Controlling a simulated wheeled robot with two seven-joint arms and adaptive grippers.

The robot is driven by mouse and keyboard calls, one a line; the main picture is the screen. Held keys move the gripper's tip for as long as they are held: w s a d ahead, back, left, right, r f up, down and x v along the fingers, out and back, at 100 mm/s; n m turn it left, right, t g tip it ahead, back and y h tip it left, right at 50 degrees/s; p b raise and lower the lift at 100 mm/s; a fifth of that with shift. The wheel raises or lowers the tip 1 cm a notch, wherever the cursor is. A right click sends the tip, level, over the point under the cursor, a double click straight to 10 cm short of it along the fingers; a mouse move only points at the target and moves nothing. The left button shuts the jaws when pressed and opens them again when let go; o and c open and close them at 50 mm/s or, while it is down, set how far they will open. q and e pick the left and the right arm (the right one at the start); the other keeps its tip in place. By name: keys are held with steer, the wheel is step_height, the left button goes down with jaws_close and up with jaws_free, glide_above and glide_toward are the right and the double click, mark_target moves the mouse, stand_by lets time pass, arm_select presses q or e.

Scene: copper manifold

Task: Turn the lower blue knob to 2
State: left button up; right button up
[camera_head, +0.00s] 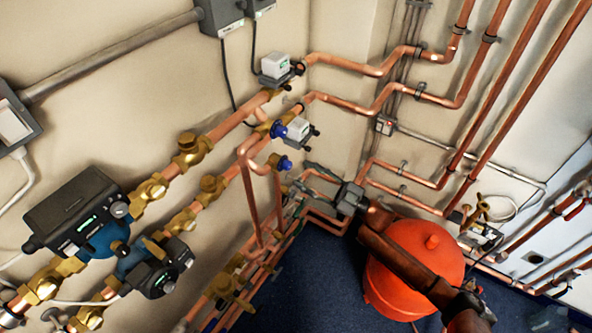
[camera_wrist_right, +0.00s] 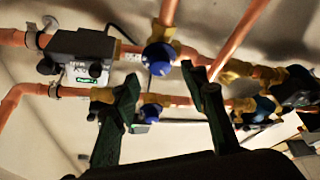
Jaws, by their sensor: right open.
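Two blue knobs sit on the copper valves in the head view. The lower blue knob (camera_head: 285,163) is just below the upper blue knob (camera_head: 278,130). My right gripper (camera_head: 303,178) is open and empty, right of and slightly below the lower knob. In the right wrist view the picture looks turned over. There the lower knob (camera_wrist_right: 158,57) appears between and just beyond the fingertips of my right gripper (camera_wrist_right: 159,74), with no contact visible. I cannot read the knob's markings. My left gripper is not in view.
A white-topped actuator (camera_head: 297,130) stands beside the upper knob, and another (camera_head: 275,65) is above it. Copper pipes run close around the knobs. Dark pumps (camera_head: 85,215) are at the left. A red tank (camera_head: 415,265) stands on the blue floor below my right arm.

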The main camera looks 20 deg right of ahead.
steer(key=v, duration=0.7)
steer(key=shift+s+d, duration=0.25)
